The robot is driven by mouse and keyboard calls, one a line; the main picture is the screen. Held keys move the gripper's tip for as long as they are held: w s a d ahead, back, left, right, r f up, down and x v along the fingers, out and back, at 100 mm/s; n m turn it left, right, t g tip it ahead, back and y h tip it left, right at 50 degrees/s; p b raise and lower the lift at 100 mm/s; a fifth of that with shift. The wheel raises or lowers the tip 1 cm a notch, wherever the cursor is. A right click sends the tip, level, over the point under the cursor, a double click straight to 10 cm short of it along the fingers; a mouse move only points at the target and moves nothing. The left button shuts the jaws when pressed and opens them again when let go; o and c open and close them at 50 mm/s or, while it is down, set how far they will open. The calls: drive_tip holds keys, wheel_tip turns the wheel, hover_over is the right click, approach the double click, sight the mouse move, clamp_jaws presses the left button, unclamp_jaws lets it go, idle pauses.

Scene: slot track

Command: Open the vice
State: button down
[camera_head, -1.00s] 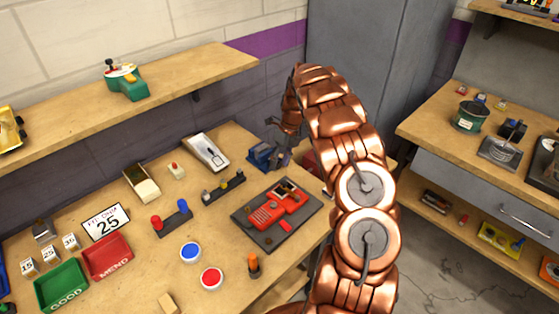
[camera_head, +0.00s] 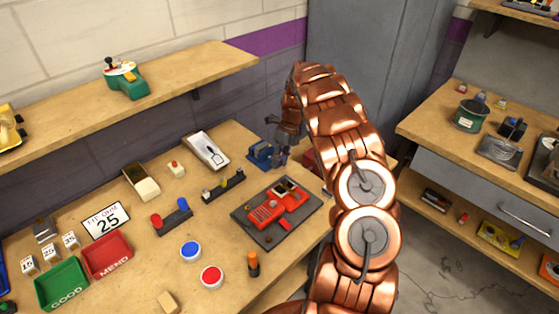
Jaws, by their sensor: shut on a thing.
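The blue vice (camera_head: 259,155) sits at the back right edge of the bench, left of my copper arm. My gripper (camera_head: 280,158) reaches down to the right end of the vice, with its dark fingers shut on that end, where the handle is. The fingers and wrist cover the handle, so its angle cannot be seen. The gap between the vice jaws is too small to make out.
A dark mat (camera_head: 250,226) with a red car body lies in front of the vice. A white device (camera_head: 206,150) and a black rack (camera_head: 222,185) stand to its left. A grey cabinet (camera_head: 375,80) rises behind my arm.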

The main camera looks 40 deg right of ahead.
drive_tip(key=shift+a+h+b, duration=0.15)
drive_tip(key=shift+h+b, duration=0.25)
drive_tip(key=shift+b, duration=0.1)
drive_tip(key=h+b, duration=0.2)
drive_tip(key=b, duration=0.1)
drive_tip(key=shift+a+f+t+h, duration=0.1)
drive_tip(key=shift+a+t+h, duration=0.1)
drive_tip(key=shift+t+h, duration=0.15)
drive_tip(key=h+b, duration=0.2)
drive_tip(key=b, duration=0.1)
drive_tip(key=h+b, duration=0.2)
drive_tip(key=b, duration=0.1)
drive_tip(key=shift+s+a+f+t, duration=0.1)
drive_tip(key=shift+a+f+t, duration=0.1)
drive_tip(key=shift+t, duration=0.05)
drive_tip(key=h+b, duration=0.1)
drive_tip(key=b, duration=0.3)
drive_tip(key=h+b, duration=0.2)
drive_tip(key=b, duration=0.1)
drive_tip(key=h+b, duration=0.2)
drive_tip(key=b, duration=0.2)
drive_tip(key=shift+a+f+t+b, duration=0.15)
drive_tip(key=shift+a+t+b, duration=0.1)
drive_tip(key=shift+t+b, duration=0.05)
drive_tip(key=shift+h+b, duration=0.35)
drive_tip(key=shift+b, duration=0.4)
drive_tip(key=shift+a+r+h+b, duration=0.1)
drive_tip(key=shift+r+h+b, duration=0.25)
drive_tip(key=shift+b, duration=0.4)
